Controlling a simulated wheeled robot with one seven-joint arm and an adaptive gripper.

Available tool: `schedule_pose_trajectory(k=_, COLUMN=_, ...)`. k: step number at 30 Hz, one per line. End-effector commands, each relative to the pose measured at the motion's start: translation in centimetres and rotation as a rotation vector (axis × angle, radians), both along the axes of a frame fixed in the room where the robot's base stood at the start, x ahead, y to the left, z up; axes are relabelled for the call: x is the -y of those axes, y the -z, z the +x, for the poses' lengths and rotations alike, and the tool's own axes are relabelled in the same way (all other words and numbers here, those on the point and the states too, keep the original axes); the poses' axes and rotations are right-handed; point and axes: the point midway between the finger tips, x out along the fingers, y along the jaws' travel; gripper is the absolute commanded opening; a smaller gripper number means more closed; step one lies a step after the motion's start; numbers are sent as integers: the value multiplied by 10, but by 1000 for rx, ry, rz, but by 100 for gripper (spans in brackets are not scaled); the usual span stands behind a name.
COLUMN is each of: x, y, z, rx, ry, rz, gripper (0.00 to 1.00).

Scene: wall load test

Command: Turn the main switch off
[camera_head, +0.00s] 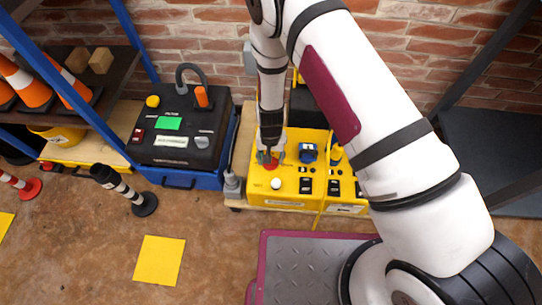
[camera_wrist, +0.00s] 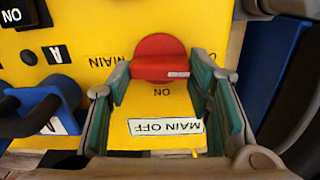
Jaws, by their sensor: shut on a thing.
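The main switch is a round red knob with a raised bar (camera_wrist: 160,67), set on a yellow panel (camera_wrist: 118,20). My gripper (camera_wrist: 161,72) has its green-padded fingers on either side of the bar, shut on it. A white "MAIN OFF" label (camera_wrist: 165,127) lies on the panel, upside down in the wrist view, with "ON" printed just above it. In the head view my gripper (camera_head: 269,156) points down at the red switch (camera_head: 271,165) on the left part of the yellow box (camera_head: 262,190). My fingers partly hide the switch there.
A black case (camera_head: 178,155) stands to the left. A yellow floor square (camera_head: 159,260) lies on open floor.

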Motion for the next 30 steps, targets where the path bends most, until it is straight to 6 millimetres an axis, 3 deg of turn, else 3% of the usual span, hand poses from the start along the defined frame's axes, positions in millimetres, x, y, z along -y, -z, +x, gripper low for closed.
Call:
schedule_pose_trajectory(k=21, x=0, y=0, z=1, rx=2, ry=-72, rz=0, gripper=19)
schedule_pose_trajectory(k=22, x=0, y=0, z=1, rx=2, ry=-72, rz=0, gripper=53)
schedule_pose_trajectory(k=24, x=0, y=0, z=1, rx=1, ry=-72, rz=0, gripper=67)
schedule_pose_trajectory(k=30, x=0, y=0, z=0, rx=1, ry=-70, rz=0, gripper=67)
